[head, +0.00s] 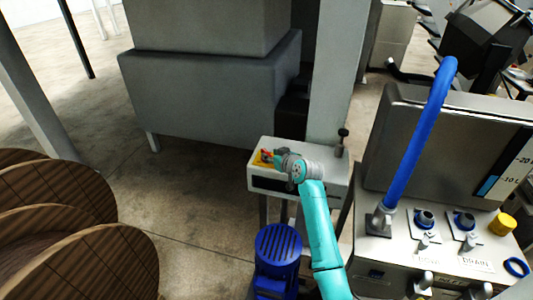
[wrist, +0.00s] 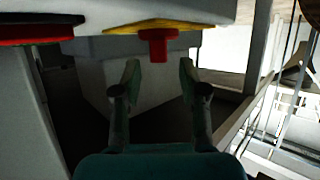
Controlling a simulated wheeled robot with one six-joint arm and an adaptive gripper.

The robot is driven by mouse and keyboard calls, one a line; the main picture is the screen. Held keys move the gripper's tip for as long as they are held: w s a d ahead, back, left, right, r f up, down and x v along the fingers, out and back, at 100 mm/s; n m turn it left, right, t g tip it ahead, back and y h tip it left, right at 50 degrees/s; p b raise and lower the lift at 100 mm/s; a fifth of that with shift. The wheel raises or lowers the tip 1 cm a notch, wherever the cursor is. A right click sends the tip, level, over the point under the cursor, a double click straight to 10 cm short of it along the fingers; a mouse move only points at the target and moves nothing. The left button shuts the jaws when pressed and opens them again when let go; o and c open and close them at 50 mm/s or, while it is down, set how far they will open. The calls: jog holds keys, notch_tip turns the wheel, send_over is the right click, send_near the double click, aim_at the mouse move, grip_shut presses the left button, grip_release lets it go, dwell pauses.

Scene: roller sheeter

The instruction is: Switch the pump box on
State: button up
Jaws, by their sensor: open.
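The pump box (head: 325,184) is a pale box on legs in the middle of the head view. A yellow plate (head: 259,161) with a red switch handle is at its left end, partly covered by my gripper (head: 278,156). In the wrist view the red handle (wrist: 157,46) sticks out from the yellow plate (wrist: 150,28) at the top. My gripper (wrist: 159,80) is open, with one fingertip on each side of the handle in the picture. The fingertips appear a little short of it, and I see no contact.
A blue motor (head: 278,248) stands below the box. A steel tank (head: 430,130) with a blue hose (head: 420,130) and valves is at the right. Wooden reels (head: 80,260) stand at the left. The floor (head: 175,200) between is clear. A second red-and-black part (wrist: 36,32) shows at the wrist view's upper left.

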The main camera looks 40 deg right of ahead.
aim_at(267, 153)
jog(key=shift+x, duration=2.25)
grip_shut()
